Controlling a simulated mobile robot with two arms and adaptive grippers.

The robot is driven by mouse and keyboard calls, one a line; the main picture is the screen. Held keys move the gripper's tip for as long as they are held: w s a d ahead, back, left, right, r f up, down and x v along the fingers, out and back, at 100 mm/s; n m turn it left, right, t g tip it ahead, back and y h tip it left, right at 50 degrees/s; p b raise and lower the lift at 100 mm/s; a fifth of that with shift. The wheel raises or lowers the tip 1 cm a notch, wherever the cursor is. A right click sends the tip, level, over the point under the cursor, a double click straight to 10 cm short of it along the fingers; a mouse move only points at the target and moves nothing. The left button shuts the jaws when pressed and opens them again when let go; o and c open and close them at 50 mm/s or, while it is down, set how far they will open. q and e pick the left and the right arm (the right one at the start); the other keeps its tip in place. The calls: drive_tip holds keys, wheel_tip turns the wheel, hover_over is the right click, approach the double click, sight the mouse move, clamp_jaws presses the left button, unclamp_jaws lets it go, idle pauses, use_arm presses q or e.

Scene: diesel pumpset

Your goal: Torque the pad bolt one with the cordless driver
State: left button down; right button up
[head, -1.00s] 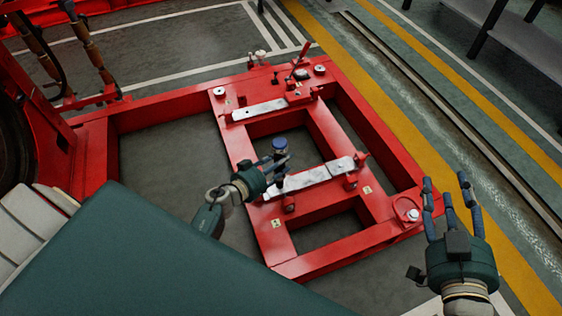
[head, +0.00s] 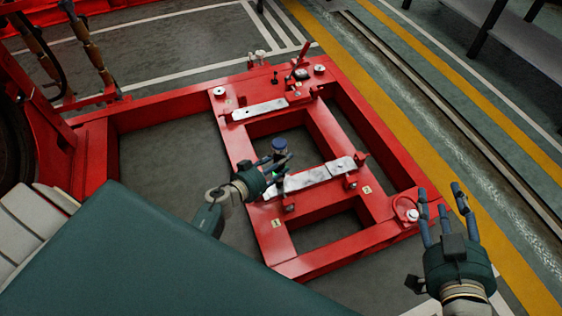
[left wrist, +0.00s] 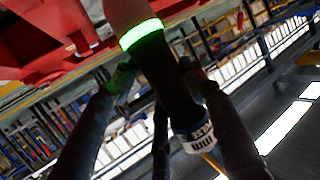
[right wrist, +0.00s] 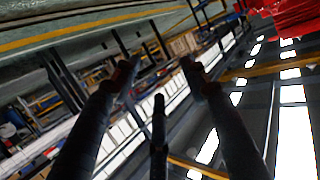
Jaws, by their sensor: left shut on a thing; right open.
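My left gripper (head: 276,172) is shut on the cordless driver (head: 279,146), whose blue end points up. The driver stands over the left end of the nearer metal pad (head: 318,175) on the red frame. In the left wrist view the driver (left wrist: 178,98) lies between the fingers, with a lit green ring on its dark body and a blue-and-white end. The pad bolt under the driver is hidden, and I cannot tell whether the tip touches it. My right gripper (head: 440,213) is open and empty, right of the frame; its spread fingers also show in the right wrist view (right wrist: 158,90).
The red frame (head: 206,225) has open bays and raised brackets. A second metal pad (head: 259,109) lies farther back. A red lever (head: 300,55) stands up near the back edge. A bench (head: 515,35) is at upper right. The floor by the yellow stripe is clear.

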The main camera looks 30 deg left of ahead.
sight(276, 155)
use_arm(q)
drive_tip(key=shift+r+p, duration=0.3)
drive_tip(key=shift+r, duration=0.2)
drive_tip(key=shift+w+r+p, duration=0.1)
drive_tip(key=shift+r+p, duration=0.25)
drive_tip(key=shift+r, duration=0.25)
drive_tip(key=shift+r+p, duration=0.25)
drive_tip(key=shift+p, duration=0.3)
drive_tip(key=shift+r, duration=0.1)
drive_tip(key=shift+r+p, duration=0.5)
drive_tip(key=shift+p, duration=0.2)
drive_tip(key=shift+r+p, duration=0.7)
drive_tip(key=shift+p, duration=0.15)
use_arm(e)
drive_tip(key=s+d+f+g+h, duration=0.1)
drive_tip(key=s+d+f+g, duration=0.2)
drive_tip(key=s, duration=0.6)
drive_tip(key=s+d+f+g+h, duration=0.2)
drive_tip(key=s+d+f+g, duration=0.1)
drive_tip(key=s+f+g, duration=0.5)
drive_tip(key=shift+s+d+f+m, duration=0.35)
drive_tip(key=shift+s+f, duration=0.5)
drive_tip(key=shift+f, duration=0.2)
